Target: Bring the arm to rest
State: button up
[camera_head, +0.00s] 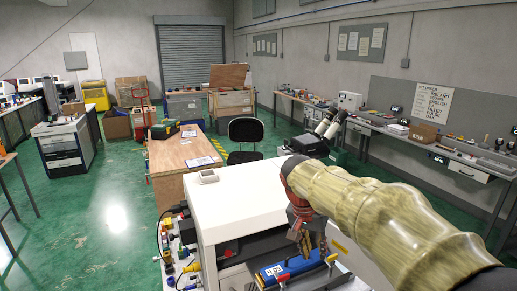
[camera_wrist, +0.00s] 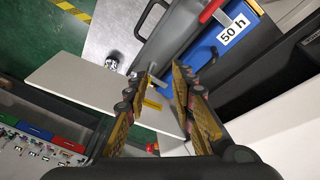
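My arm, in a pale patterned sleeve, reaches in from the right of the head view. My gripper (camera_head: 308,246) points down at the front of a white machine (camera_head: 235,190), above a blue part (camera_head: 292,268) with a white label. In the wrist view, the two fingers of my gripper (camera_wrist: 165,82) stand apart with nothing between them. The blue part (camera_wrist: 208,58) shows beyond the right finger, its label reading "50 h". It appears apart from the fingers.
Red-handled clamps (camera_wrist: 212,10) sit by the blue part. A pale panel (camera_wrist: 95,88) lies left of the fingers in the wrist view. A wooden table (camera_head: 180,155) and black chair (camera_head: 245,135) stand behind the machine. A long workbench (camera_head: 430,145) lines the right wall. Green floor is open at left.

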jog(key=s+d+f+n+t+y+b, duration=0.1)
jog(key=s+f+n+b, duration=0.1)
jog(key=s, duration=0.7)
jog(key=s+f+n+t+y+b, duration=0.1)
jog(key=s+f+n+b, duration=0.1)
jog(key=s+f+b, duration=0.3)
jog(key=s+d+f+n+t+b, duration=0.1)
jog(key=s+f+n+b, duration=0.1)
jog(key=s, duration=1.2)
notch_tip(320, 180, down, 3)
jog(key=shift+d+r+t+y+b, duration=0.1)
jog(key=shift+d+t+y+b, duration=0.25)
jog(key=shift+b, duration=0.45)
jog(key=shift+c, duration=0.4)
